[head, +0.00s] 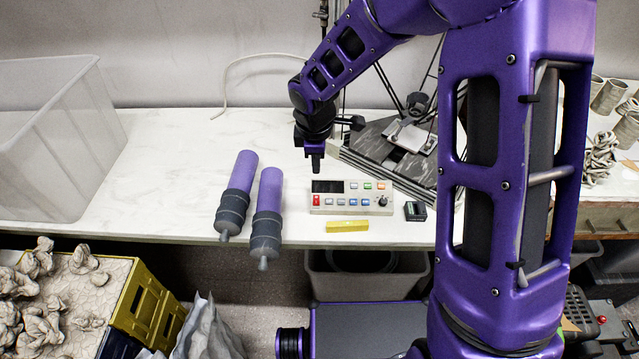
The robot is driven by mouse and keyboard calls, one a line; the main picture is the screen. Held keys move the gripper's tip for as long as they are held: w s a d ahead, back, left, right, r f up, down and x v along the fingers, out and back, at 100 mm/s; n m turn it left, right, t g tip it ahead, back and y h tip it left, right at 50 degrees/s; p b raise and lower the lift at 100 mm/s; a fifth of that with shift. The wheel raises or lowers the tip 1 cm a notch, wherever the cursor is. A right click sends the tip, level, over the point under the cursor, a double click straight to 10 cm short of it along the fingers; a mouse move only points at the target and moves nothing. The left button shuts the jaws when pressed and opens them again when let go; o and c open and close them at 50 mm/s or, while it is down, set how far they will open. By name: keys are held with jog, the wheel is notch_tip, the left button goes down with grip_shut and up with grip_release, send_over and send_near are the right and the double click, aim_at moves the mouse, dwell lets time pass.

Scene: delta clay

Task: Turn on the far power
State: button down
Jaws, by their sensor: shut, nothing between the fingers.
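A white control panel (350,208) lies on the white bench. It has a dark display (328,186), a red switch (316,200) at its left end, rows of small coloured buttons and a black knob (382,201) at the right. No label reading "power" can be made out at this size. My gripper (315,168) points down near the panel's far left edge, just above the display in the picture. Its fingers are shut and look empty. I cannot tell whether the fingertips touch anything.
Two purple-and-grey cylinders (237,185) (268,205) lie left of the panel. A yellow block (347,226) lies in front of it, and a small dark box (415,211) to its right. A clear bin (60,140) stands at the left. A grey slatted stand (390,150) is behind right.

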aim_at(317, 204)
jog(key=x, duration=0.4)
jog(key=s+b+x, duration=0.1)
jog(key=x, duration=0.4)
jog(key=b+x, duration=0.1)
jog(key=x, duration=0.4)
jog(key=shift+s+f, duration=0.2)
jog(key=shift+f, duration=0.2)
